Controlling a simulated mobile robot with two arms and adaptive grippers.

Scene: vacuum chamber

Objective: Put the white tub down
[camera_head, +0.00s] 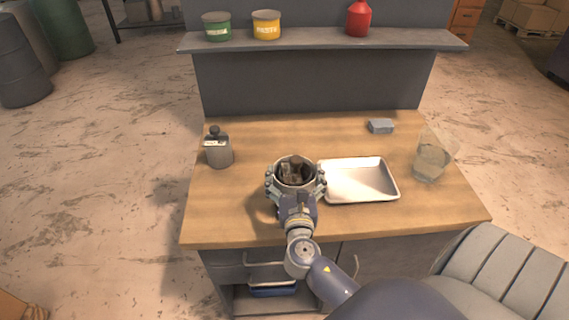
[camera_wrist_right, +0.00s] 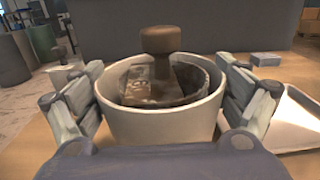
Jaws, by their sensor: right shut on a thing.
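The white tub (camera_wrist_right: 160,127) is between the fingers of my right gripper (camera_head: 296,181). In the head view the tub (camera_head: 295,185) is upright over the wooden bench, left of the metal tray. In the right wrist view my right gripper (camera_wrist_right: 165,100) is shut on the tub, one finger at each side. Dark brown and grey pieces (camera_wrist_right: 160,80) are inside it, and a brown knob-like part rises above the rim. I cannot tell whether the tub's base touches the bench. My left gripper is not in view.
A metal tray (camera_head: 362,198) lies close to the tub's right. A grey canister (camera_head: 219,155) stands at the left, a clear container (camera_head: 431,160) at the right and a grey block (camera_head: 380,126) at the back. The wooden bench top (camera_head: 300,132) is clear behind the tub.

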